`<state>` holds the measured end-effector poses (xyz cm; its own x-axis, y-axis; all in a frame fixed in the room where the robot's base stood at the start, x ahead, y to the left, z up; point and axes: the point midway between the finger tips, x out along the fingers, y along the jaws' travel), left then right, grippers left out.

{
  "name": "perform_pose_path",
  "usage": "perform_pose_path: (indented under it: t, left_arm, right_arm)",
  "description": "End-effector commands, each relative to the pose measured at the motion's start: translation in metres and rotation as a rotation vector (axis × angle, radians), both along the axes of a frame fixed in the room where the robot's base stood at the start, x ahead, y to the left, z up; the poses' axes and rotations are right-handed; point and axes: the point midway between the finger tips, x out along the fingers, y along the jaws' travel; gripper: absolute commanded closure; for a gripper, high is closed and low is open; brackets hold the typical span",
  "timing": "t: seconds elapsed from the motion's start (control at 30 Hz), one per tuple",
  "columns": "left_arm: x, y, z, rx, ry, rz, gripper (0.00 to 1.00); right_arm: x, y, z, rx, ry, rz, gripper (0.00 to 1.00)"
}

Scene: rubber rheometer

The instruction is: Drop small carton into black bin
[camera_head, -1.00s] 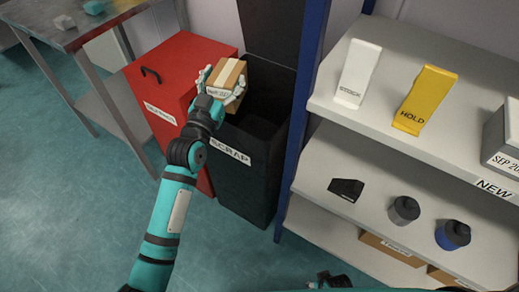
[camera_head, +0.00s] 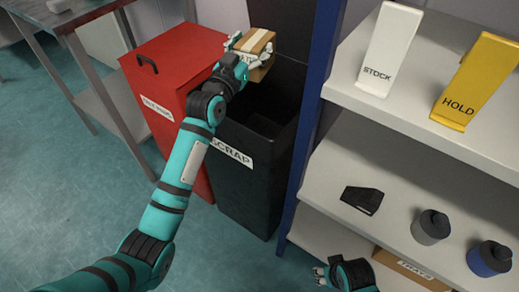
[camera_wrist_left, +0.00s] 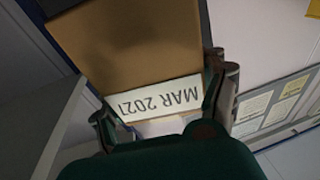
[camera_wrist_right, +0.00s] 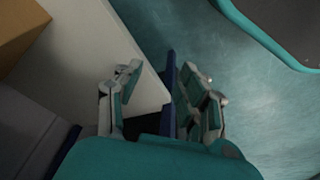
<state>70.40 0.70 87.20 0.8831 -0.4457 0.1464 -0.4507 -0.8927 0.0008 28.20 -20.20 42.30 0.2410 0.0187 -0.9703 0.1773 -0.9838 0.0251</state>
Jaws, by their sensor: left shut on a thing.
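The small carton (camera_head: 257,50) is a brown box with a pale tape strip and a white label. My left gripper (camera_head: 245,52) is shut on it and holds it above the open black bin (camera_head: 249,185), which is marked SCRAP. In the left wrist view the carton (camera_wrist_left: 130,45) sits between the fingers, its label reading MAR 2027 upside down. My right gripper (camera_head: 328,277) is low at the bottom of the head view, in front of the shelf. In the right wrist view its fingers (camera_wrist_right: 160,95) are apart and empty.
A red bin (camera_head: 172,60) with a black handle stands left of the black bin. A blue post (camera_head: 318,100) and white shelves (camera_head: 400,165) stand to its right. STOCK (camera_head: 391,45) and HOLD (camera_head: 475,85) stands are on the upper shelf. A metal table (camera_head: 75,15) is at left.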

Motion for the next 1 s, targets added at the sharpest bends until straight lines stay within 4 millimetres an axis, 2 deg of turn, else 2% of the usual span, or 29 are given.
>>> perform_pose_path:
  t: [0.37,0.7,1.0]
  left_arm:
    - [0.0,0.0,-0.015,-0.002,-0.004,0.0,0.8]
    - [0.0,0.0,-0.032,-0.003,-0.004,0.0,0.8]
    - [0.0,0.0,-0.038,-0.002,-0.004,0.0,0.8]
  right_arm:
    - [0.003,-0.001,0.054,0.002,-0.032,-0.005,0.6]
    - [-0.005,-0.003,0.1,0.002,-0.058,-0.009,0.6]
    - [-0.013,-0.004,0.12,0.002,-0.066,-0.01,0.6]
